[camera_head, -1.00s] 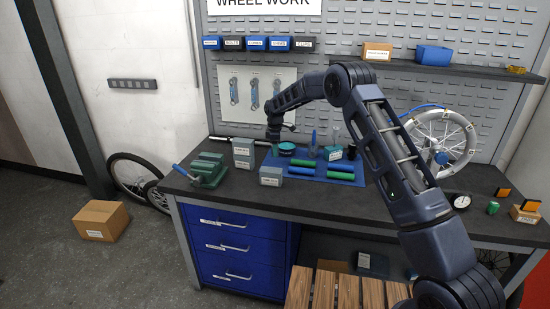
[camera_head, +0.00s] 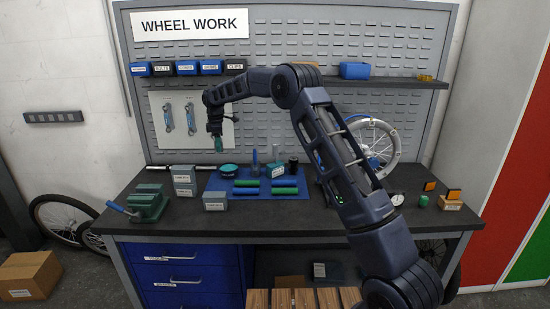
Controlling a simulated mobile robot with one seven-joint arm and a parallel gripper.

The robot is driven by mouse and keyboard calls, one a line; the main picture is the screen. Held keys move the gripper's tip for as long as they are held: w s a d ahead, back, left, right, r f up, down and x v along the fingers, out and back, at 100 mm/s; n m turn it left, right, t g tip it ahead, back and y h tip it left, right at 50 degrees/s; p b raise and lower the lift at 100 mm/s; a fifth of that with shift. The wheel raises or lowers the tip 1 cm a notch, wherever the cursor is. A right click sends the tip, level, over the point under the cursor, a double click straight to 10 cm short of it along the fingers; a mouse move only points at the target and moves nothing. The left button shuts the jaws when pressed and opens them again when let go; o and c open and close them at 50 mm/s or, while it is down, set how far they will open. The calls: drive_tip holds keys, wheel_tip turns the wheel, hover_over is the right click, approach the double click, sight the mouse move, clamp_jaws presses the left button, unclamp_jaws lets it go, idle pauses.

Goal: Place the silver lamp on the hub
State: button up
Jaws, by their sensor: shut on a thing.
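My gripper (camera_head: 216,134) hangs in front of the back panel, above the left part of the bench. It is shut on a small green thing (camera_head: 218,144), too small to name. The wheel (camera_head: 385,130) stands upright at the back right of the bench, partly behind my arm. Its hub (camera_head: 373,162) shows a blue centre, well to the right of my gripper. I cannot make out a silver lamp for certain. A small round pale thing (camera_head: 397,199) with a dial-like face lies on the bench in front of the wheel.
A blue mat (camera_head: 240,191) with green and blue grips and upright bottles lies mid-bench. Grey boxes (camera_head: 184,180) and a green vise (camera_head: 147,203) stand left. Orange reflectors (camera_head: 453,194) and a small green thing (camera_head: 424,201) stand right. A shelf (camera_head: 400,81) crosses the panel above.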

drive_tip(key=s+d+f+m, duration=0.1)
drive_tip(key=s+d, duration=0.1)
drive_tip(key=d, duration=1)
drive_tip(key=s+d+f+m, duration=0.1)
drive_tip(key=s+d, duration=0.1)
drive_tip(key=d, duration=1)
drive_tip(key=s+d+f, duration=0.2)
drive_tip(key=s+d, duration=0.1)
drive_tip(key=d, duration=0.8)
approach(294, 159)
drive_tip(key=shift+s+a+f, duration=0.1)
drive_tip(key=shift+f, duration=2.6)
drive_tip(key=shift+w+f, duration=0.2)
drive_tip(key=shift+f, duration=0.15)
drive_tip(key=shift+f, duration=0.2)
drive_tip(key=o, duration=1)
drive_tip(key=shift+r, duration=0.1)
